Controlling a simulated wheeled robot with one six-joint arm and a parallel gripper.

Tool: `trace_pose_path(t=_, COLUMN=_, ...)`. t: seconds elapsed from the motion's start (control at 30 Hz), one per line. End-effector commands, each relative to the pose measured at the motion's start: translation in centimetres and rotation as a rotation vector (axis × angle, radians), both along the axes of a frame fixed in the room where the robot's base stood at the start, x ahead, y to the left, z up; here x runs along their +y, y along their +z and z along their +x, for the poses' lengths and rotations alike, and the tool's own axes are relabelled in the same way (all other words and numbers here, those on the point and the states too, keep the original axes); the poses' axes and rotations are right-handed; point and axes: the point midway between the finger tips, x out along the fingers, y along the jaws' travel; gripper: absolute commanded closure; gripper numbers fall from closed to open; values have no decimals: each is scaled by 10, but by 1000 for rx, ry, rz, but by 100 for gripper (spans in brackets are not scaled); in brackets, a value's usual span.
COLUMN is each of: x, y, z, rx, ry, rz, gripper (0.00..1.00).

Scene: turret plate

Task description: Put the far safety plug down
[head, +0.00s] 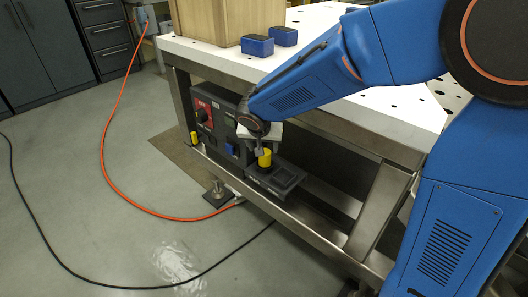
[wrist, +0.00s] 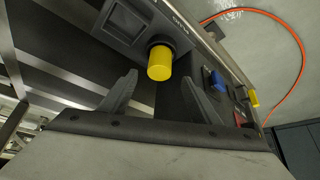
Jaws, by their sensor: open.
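A yellow safety plug (head: 265,158) stands on a dark holder (head: 262,184) that juts out beside the control panel. It also shows in the wrist view (wrist: 160,62), its lower part in a dark round collar. My gripper (wrist: 160,84) is open, its two fingers on either side of the plug's line, and the plug shows between and just beyond the fingertips. The gripper holds nothing. In the head view my gripper (head: 258,148) partly hides the plug's top. A second yellow plug (head: 194,138) sits on the panel at left, also in the wrist view (wrist: 253,98).
The holder has an empty square recess (wrist: 126,20) beside the plug. The dark panel (head: 215,125) has a red part (head: 203,110) and a blue part (head: 231,149). The white table top (head: 350,110) overhangs above, with steel frame rails (head: 300,215) below. An orange hose (head: 103,150) lies on the floor.

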Motion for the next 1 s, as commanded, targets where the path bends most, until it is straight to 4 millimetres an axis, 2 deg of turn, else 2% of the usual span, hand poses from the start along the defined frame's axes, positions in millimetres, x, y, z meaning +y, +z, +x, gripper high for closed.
trace_pose_path(t=0.1, x=2, y=14, z=-7, rx=-1, ry=0, rz=1, gripper=44)
trace_pose_path(t=0.3, x=3, y=24, z=-14, rx=-1, ry=1, rz=-1, gripper=44)
trace_pose_path(t=1.0, x=2, y=25, z=-14, rx=0, ry=0, rz=-1, gripper=44)
